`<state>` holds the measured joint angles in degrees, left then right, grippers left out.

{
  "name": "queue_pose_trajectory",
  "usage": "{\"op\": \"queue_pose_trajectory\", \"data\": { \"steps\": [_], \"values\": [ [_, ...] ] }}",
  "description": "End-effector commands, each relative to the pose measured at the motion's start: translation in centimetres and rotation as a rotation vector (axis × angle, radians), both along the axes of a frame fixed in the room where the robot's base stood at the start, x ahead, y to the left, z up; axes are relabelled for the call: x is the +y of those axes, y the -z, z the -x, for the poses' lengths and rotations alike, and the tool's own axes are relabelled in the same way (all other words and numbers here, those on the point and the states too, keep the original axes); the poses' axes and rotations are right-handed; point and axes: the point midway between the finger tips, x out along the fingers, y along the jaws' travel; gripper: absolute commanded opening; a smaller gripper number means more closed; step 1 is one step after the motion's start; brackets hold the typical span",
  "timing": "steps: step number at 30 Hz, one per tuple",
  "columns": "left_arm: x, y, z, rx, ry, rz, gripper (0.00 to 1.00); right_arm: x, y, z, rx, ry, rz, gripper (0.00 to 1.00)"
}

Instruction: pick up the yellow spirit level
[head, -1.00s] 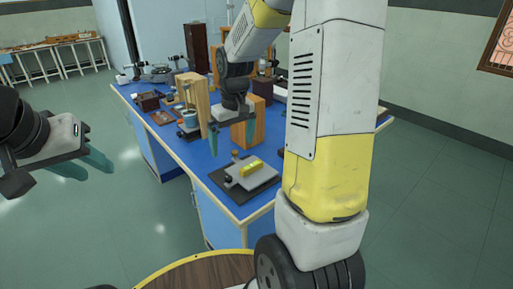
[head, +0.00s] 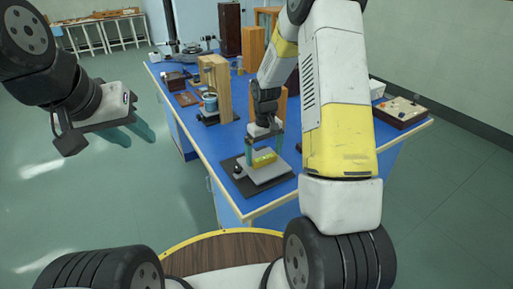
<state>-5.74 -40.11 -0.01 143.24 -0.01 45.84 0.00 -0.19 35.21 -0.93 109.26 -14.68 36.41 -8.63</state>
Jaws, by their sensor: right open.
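The yellow spirit level (head: 264,159) lies on a grey plate on a dark base (head: 245,188) near the front corner of the blue bench. My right gripper (head: 264,156) points down over it, with its teal fingers apart on either side of the level. I cannot tell whether the fingers touch it. My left gripper (head: 132,135) hangs over the floor at the left, away from the bench, with its two teal fingers apart and nothing between them.
The blue bench top (head: 215,140) carries a wooden stand (head: 222,85) with a small blue vessel, a brown box and other instruments further back. A shallow brown tray (head: 400,110) lies at the right. Open floor is left of the bench.

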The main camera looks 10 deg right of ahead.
Motion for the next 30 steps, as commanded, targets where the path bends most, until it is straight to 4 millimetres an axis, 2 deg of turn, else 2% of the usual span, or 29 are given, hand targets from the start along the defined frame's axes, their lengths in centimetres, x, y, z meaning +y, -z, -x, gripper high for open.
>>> {"op": "queue_pose_trajectory", "data": {
  "steps": [3,11,18,20,30],
  "values": [
    [0.0,0.0,0.0,0.0,0.0,0.0,0.36,-0.04,1.1,0.04,0.001,0.001,0.0,1.0],
    [0.0,0.0,0.0,0.0,0.0,0.0,0.36,-0.03,1.24,0.01,-0.001,0.001,0.0,0.98],
    [0.0,0.0,0.0,0.0,0.0,0.0,0.36,-0.02,1.22,0.02,-0.001,0.0,0.0,0.51],
    [0.0,0.0,0.0,0.0,0.0,0.0,0.36,-0.02,1.21,0.0,-0.001,0.0,0.0,0.41],
    [0.0,0.0,0.0,0.0,0.0,0.0,0.36,-0.01,0.58,-0.04,-0.003,0.0,0.0,0.41]
  ]
}}
